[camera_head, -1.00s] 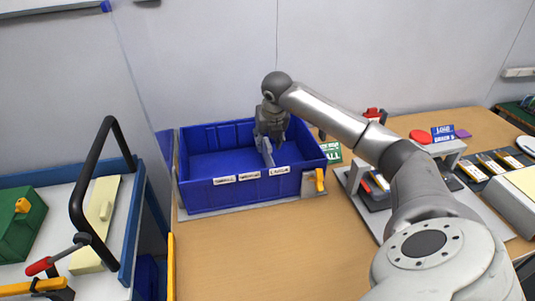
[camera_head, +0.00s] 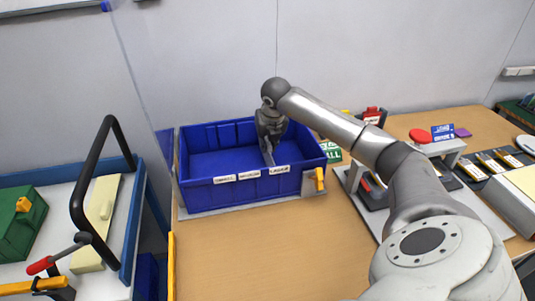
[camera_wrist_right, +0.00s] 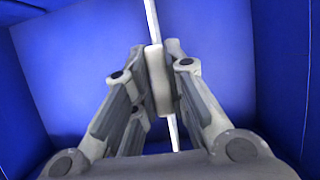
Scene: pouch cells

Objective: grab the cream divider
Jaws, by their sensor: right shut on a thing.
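A cream divider-like panel with a raised grip (camera_head: 101,212) lies on the trolley at the left in the head view. My right gripper (camera_head: 267,140) is down in the blue bin (camera_head: 243,196). It is shut on the grip of a thin, upright, pale grey-white divider (camera_head: 268,156), which stands inside the bin. In the right wrist view, the fingers of my right gripper (camera_wrist_right: 157,85) press on both sides of the divider's grip, and its thin pale edge (camera_wrist_right: 151,18) runs on beyond them. The divider's lower part is hidden. My left gripper is not in view.
A black hoop handle (camera_head: 77,190) and a red-handled clamp (camera_head: 40,265) stand on the trolley. The tabletop (camera_head: 255,250) before the bin is clear.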

